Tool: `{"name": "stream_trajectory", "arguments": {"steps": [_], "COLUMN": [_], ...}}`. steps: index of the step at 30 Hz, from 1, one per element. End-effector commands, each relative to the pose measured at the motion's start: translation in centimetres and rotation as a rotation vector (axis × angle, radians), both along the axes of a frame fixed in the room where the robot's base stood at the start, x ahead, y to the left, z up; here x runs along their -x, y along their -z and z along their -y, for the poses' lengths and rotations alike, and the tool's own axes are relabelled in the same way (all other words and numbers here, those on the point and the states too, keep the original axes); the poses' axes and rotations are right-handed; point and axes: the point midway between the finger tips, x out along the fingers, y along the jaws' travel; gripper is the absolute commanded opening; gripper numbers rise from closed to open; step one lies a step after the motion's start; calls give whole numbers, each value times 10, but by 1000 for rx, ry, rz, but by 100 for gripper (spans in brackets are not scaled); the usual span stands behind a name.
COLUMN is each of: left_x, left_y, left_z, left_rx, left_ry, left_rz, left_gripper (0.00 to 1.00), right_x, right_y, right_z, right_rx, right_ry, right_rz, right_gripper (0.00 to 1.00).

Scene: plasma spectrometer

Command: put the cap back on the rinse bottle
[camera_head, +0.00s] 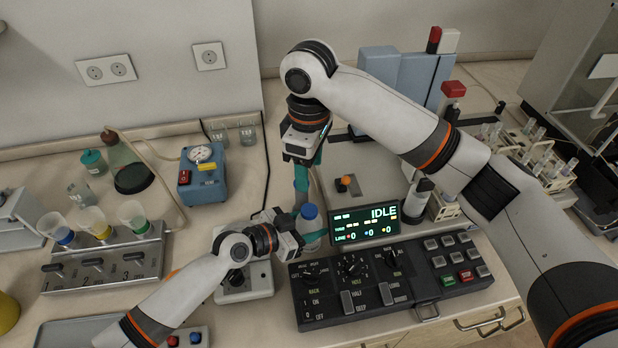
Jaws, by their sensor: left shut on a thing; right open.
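The rinse bottle (312,226) is a small pale, clear bottle standing left of the lit display. A blue cap (309,211) shows at its top; I cannot tell whether it is fully seated. My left gripper (308,237) comes in from the left at the bottle's lower part, its teal fingers shut on the bottle. My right gripper (302,190) points down from above, its teal fingers open just above and slightly left of the cap. Part of the bottle is hidden by the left gripper's fingers.
The display (364,227) reading IDLE and the black control panel (395,279) lie close on the right and front. A blue gauge box (203,176), a funnel rack (105,257) and a green-liquid flask (127,168) stand left. Tube racks (540,165) stand right.

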Motion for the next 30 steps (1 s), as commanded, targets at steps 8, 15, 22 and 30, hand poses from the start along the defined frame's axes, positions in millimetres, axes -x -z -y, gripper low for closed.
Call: {"name": "stream_trajectory", "arguments": {"steps": [8, 15, 22, 30], "left_x": [0, 0, 0, 14], "left_y": [0, 0, 0, -6], "left_z": [0, 0, 0, -21], "left_rx": [1, 0, 0, -3], "left_ry": [0, 0, 0, 1], "left_rz": [1, 0, 0, 1], "left_gripper": [0, 75, 75, 75], "right_x": [0, 0, 0, 0], "right_y": [-4, -4, -4, 3], "right_z": [0, 0, 0, 0], "right_rx": [0, 0, 0, 0], "right_ry": [0, -1, -1, 0], "right_rz": [0, 0, 0, -1], "right_gripper": [58, 58, 58, 58]}}
